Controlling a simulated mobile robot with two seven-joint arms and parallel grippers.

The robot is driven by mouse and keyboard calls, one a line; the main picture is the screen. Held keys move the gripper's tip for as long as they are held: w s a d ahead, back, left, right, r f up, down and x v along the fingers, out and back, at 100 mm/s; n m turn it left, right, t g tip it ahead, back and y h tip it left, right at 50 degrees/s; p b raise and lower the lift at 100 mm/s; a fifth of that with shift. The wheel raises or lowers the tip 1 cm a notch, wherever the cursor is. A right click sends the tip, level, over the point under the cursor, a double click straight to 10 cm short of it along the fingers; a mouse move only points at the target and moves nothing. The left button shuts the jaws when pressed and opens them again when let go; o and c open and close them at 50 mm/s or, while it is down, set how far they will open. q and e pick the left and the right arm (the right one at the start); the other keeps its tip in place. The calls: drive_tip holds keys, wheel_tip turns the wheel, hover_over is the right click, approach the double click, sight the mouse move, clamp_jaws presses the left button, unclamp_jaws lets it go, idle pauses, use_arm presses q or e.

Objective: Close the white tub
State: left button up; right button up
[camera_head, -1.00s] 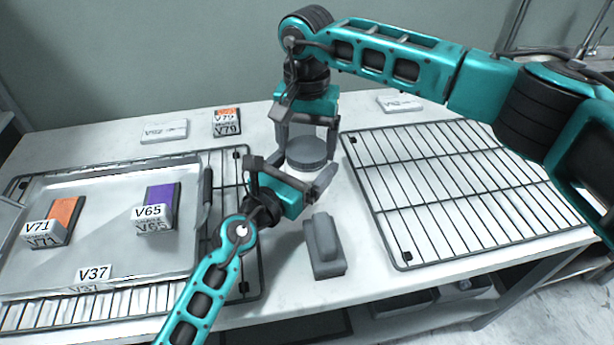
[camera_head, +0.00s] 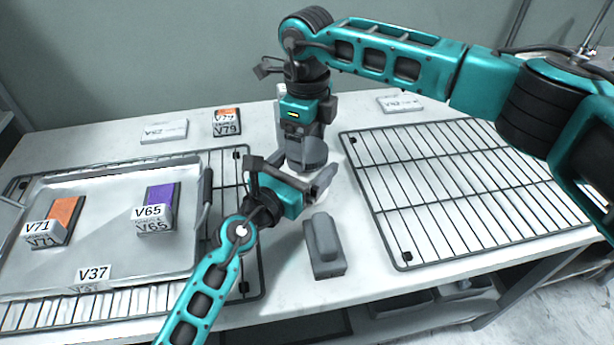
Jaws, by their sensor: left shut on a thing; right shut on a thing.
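The white tub (camera_head: 302,172) stands on the table in the middle, mostly hidden by my grippers. A round grey lid (camera_head: 309,166) sits on its top; whether it is seated fully I cannot tell. My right gripper (camera_head: 305,155) points down from above and is shut on the lid, one finger in front hiding much of it. My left gripper (camera_head: 290,176) comes in low from the front and is shut around the tub's body, its fingers on the left and right sides.
A grey block-shaped object (camera_head: 324,247) lies just in front. A metal tray (camera_head: 110,252) with orange and purple swatches is on the left, on a wire rack. Another wire rack (camera_head: 455,190) fills the right. Labels and a swatch (camera_head: 227,121) lie at the back.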

drive_tip(key=m, duration=1.5)
drive_tip(key=o, duration=1.1)
drive_tip(key=shift+c, duration=0.2)
wheel_tip(320, 180, up, 12)
